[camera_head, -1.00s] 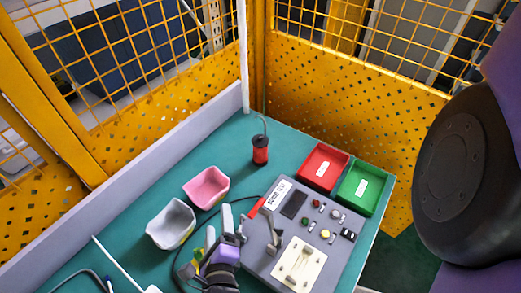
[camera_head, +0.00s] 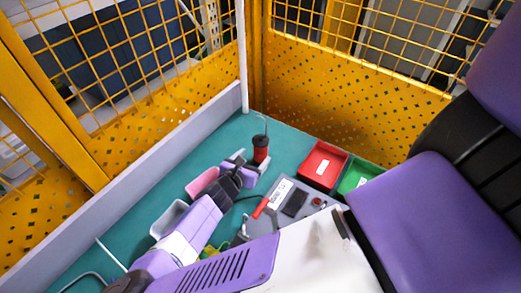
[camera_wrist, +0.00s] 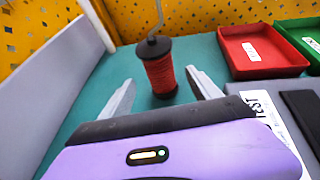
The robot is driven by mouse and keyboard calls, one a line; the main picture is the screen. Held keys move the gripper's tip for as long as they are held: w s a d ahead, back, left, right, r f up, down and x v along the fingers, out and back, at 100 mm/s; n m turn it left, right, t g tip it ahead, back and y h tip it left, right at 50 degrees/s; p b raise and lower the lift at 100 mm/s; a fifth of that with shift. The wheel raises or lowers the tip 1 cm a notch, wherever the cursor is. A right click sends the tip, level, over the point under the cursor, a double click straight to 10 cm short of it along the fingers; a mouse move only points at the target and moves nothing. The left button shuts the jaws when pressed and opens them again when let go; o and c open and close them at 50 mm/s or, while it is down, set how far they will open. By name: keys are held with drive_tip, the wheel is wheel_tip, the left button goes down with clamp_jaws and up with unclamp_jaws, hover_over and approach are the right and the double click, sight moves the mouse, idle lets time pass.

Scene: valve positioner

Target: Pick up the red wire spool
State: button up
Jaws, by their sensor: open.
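The red wire spool (camera_head: 260,151) stands upright on the green table (camera_head: 292,145) near the back corner, with dark ends and a thin wire rising from its top. In the wrist view the spool (camera_wrist: 161,75) stands ahead, between the lines of the two fingers. My gripper (camera_wrist: 160,88) is open, with one finger to each side and the spool slightly beyond the tips. In the head view my gripper (camera_head: 251,163) is low over the table, close beside the spool. I cannot tell whether a finger touches it.
A red bin (camera_head: 323,166) and a green bin (camera_head: 354,182) stand right of the spool. The grey test panel (camera_head: 290,200) lies in front of them. Pink (camera_head: 202,183) and grey (camera_head: 167,218) containers are partly hidden by my arm. A yellow mesh fence (camera_head: 350,100) borders the back.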

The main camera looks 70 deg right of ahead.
sight(258, 154)
drive_tip(key=b+x, duration=0.2)
drive_tip(key=x, duration=0.5)
drive_tip(key=shift+f, duration=0.1)
clamp_jaws()
